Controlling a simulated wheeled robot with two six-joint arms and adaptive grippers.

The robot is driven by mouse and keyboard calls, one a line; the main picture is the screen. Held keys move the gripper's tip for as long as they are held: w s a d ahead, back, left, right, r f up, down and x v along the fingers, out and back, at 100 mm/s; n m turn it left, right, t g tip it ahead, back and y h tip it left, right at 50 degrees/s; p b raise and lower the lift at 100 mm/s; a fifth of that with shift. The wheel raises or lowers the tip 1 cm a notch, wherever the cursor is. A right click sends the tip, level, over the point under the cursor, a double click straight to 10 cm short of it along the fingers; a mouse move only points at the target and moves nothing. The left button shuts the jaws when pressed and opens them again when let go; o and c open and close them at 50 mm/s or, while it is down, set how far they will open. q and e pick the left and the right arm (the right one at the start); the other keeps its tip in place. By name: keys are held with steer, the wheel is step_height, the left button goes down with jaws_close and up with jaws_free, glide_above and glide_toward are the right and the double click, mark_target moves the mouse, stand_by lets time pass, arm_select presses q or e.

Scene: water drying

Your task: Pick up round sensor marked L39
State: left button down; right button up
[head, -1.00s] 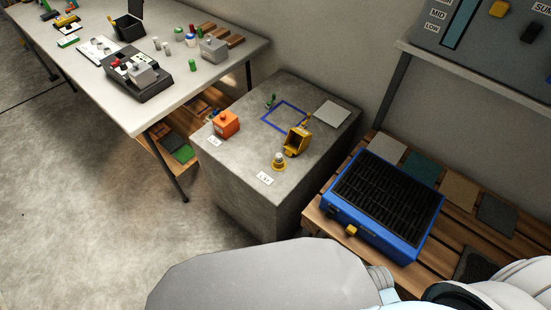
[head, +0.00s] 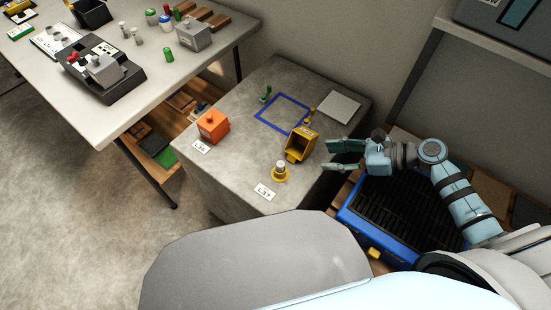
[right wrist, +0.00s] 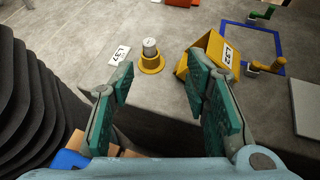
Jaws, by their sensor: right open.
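A round sensor (head: 280,172), a grey cylinder on a yellow round base, stands upright on the concrete block. The white tag (head: 265,192) beside it looks like L37 rather than L39. In the right wrist view the sensor (right wrist: 151,56) stands beyond the fingertips, roughly between them, with its tag (right wrist: 118,53) to its left. My right gripper (head: 331,157) is open and empty, to the right of the sensor and apart from it. Its green-padded fingers (right wrist: 157,85) are spread wide. My left gripper is not in view.
A yellow open box (head: 300,145) stands close to the sensor; in the wrist view it (right wrist: 197,62) is near the right finger. An orange box (head: 213,125), a blue square outline (head: 284,112) and a grey plate (head: 339,107) are on the block. A blue crate (head: 350,215) sits below the right arm.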

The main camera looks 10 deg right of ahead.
steer(key=f+n, duration=0.1)
steer(key=f, duration=0.1)
glide_toward(282, 164)
steer(key=shift+w+a+f+g, duration=0.25)
steer(key=shift+w+a+g, duration=0.05)
steer(key=shift+a+g, duration=0.1)
steer(key=b+x, duration=0.1)
steer(key=x, duration=0.6)
steer(key=shift+w+r, duration=0.1)
steer(key=shift+w, duration=0.1)
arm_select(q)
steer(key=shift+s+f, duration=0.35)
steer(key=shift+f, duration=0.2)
arm_select(e)
jaws_close()
